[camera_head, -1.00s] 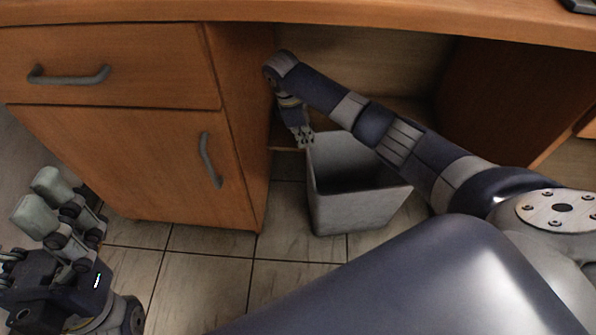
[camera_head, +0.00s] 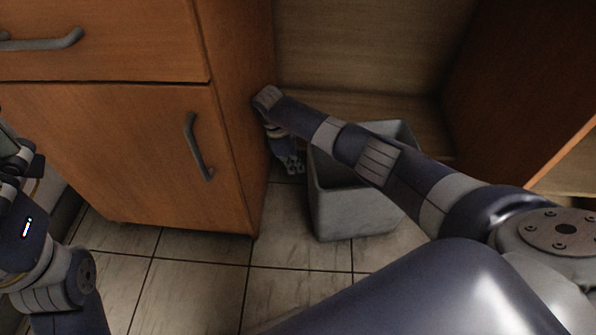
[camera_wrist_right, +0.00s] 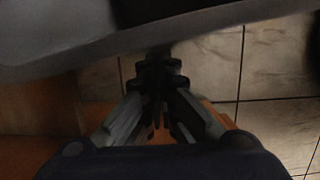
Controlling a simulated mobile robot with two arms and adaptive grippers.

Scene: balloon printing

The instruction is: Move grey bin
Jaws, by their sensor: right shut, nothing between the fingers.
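The grey bin (camera_head: 352,212) stands upright on the tiled floor in the desk's knee space, right of the drawer cabinet. My right arm crosses over the bin and hides part of its rim and opening. My right gripper (camera_head: 293,166) is low in the gap between the cabinet side and the bin's left wall, shut with nothing in it. In the right wrist view its closed fingers (camera_wrist_right: 160,85) point toward a large blurred grey surface across the top, likely the bin. I cannot tell whether they touch it. My left gripper is only partly visible at the left edge; its fingertips are cut off.
The wooden cabinet (camera_head: 130,160) with a drawer and a door bounds the left side closely. A wooden back panel (camera_head: 370,50) and right side panel (camera_head: 520,90) enclose the knee space. Tiled floor (camera_head: 200,280) is clear in front of the cabinet.

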